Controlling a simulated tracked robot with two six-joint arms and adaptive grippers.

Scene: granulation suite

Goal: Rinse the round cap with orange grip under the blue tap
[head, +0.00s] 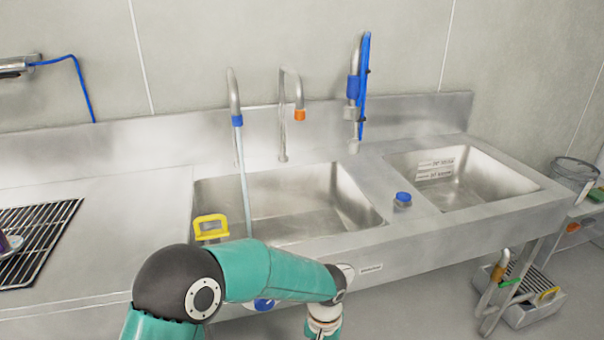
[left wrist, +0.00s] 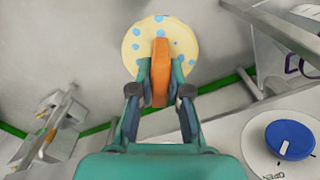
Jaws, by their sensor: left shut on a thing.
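The round cap (left wrist: 184,33) is a pale yellow disc with blue spots and an upright orange grip (left wrist: 160,72). In the left wrist view my left gripper (left wrist: 160,85) is shut on that grip, with the disc beyond the fingertips. The head view shows my left arm reaching across the sink front, its gripper cut off below; the cap does not show there. The blue tap (head: 237,121) hangs over the left basin (head: 300,215). A pale stream runs down from it into that basin. My right gripper is not in view.
An orange-tipped tap (head: 300,115) and a blue-handled sprayer (head: 364,85) stand to the right. A yellow handle (head: 211,226) and a blue-capped item (head: 403,199) sit by the basin rims. A blue knob (left wrist: 290,139) is on the front panel. The right basin (head: 460,185) looks empty.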

